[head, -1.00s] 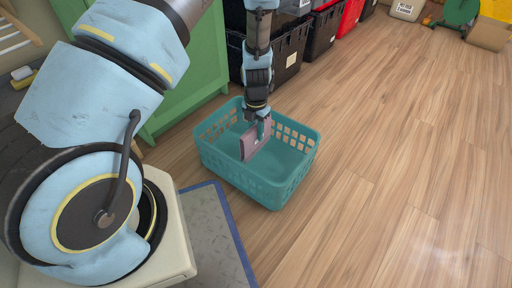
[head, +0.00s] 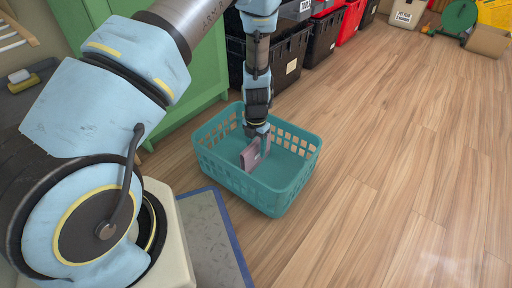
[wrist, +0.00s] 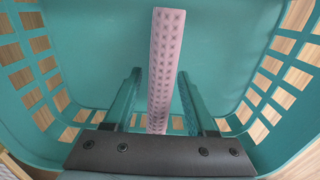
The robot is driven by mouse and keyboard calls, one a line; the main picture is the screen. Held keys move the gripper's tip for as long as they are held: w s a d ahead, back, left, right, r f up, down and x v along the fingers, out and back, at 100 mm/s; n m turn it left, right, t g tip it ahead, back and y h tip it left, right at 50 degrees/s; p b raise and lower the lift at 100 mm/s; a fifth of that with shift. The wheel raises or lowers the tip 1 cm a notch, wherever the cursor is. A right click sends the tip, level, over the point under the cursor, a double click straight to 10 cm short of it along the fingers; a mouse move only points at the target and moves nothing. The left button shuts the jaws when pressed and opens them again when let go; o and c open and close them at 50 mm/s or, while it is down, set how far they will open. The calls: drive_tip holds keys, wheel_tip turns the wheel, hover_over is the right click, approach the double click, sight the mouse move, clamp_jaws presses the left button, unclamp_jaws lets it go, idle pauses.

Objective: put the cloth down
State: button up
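The cloth (head: 250,157) is a flat, folded pink piece with a dark pattern. It stands on edge inside the teal laundry basket (head: 230,184), low near its floor. My gripper (head: 262,146) reaches down into the basket from above. In the wrist view the cloth (wrist: 165,60) runs upright between the two teal fingers of my gripper (wrist: 159,74). The fingers are spread, with a gap showing on both sides of the cloth. The cloth's lower end is hidden behind the gripper's dark body.
The basket has slotted walls around my gripper. A green cabinet (head: 190,65) stands behind it at the left. Black and red totes (head: 322,35) line the back. A grey mat (head: 210,235) with a blue edge lies in front. The wooden floor at right is clear.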

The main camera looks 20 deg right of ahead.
wheel_tip(320, 180, up, 12)
drive_tip(key=p, duration=0.6)
drive_tip(key=shift+r, duration=0.2)
drive_tip(key=w+a+r+m+h, duration=0.1)
drive_tip(key=w+a+r+m, duration=0.1)
drive_tip(key=a+r+m, duration=1.65)
drive_tip(key=s+a+r+m, duration=0.3)
drive_tip(key=a, duration=0.3)
drive_tip(key=s+a+r+m+t, duration=0.1)
drive_tip(key=s+a+r+m, duration=0.2)
drive_tip(key=a+r+m, duration=0.1)
drive_tip(key=shift+a+t+y, duration=0.3)
drive_tip(key=shift+a+y, duration=0.1)
drive_tip(key=shift+a, duration=0.45)
drive_tip(key=shift+r, duration=0.1)
